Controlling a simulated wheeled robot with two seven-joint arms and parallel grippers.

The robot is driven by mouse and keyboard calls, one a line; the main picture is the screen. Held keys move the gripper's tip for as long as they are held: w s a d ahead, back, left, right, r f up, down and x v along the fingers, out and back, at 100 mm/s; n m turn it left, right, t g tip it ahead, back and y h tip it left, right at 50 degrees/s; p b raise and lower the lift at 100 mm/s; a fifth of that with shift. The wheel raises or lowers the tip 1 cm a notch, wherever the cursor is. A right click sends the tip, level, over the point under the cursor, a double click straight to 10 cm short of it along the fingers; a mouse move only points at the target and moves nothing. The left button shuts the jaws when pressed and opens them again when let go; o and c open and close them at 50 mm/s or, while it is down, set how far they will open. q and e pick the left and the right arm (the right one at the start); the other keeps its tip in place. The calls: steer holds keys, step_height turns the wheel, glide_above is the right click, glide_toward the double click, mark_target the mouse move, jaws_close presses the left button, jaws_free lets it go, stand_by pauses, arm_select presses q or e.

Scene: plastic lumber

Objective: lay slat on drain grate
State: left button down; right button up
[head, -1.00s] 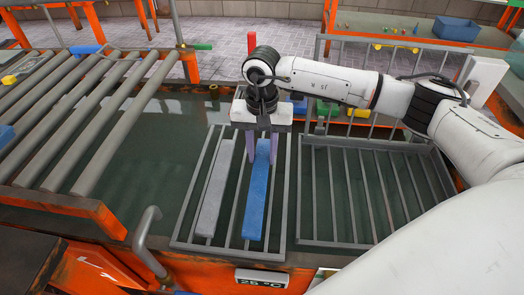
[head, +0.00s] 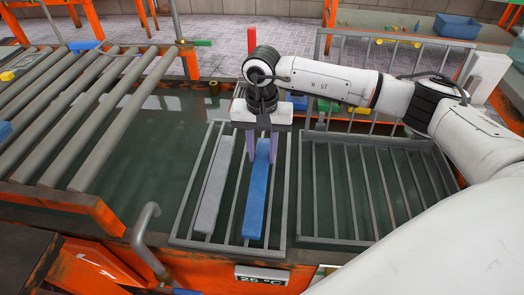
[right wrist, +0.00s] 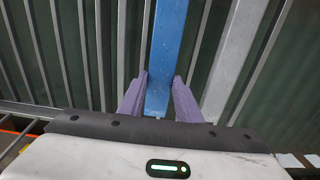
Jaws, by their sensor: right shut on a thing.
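A blue slat (head: 256,195) lies lengthwise along the bars of the left grate (head: 230,249), over dark green water. My right gripper (head: 262,156) stands above its far part, with one lilac finger on each side, shut on it. The right wrist view shows the blue slat (right wrist: 171,45) between the two fingers (right wrist: 159,85). It looks level with the bars; whether it bears fully on them I cannot tell. A pale grey slat (head: 213,190) lies on the same grate, to the left and roughly parallel, with a gap between. My left gripper is not in view.
An empty barred grate with a raised rim (head: 342,243) is at the right. A roller conveyor (head: 110,110) is at the left, and a bent grey pipe (head: 145,240) stands at the near left. Green and blue blocks lie behind my right arm.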

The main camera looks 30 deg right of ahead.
steer(key=o, duration=1.3)
step_height(320, 180, up, 10)
steer(key=shift+r+p, duration=0.15)
steer(key=shift+p, duration=0.35)
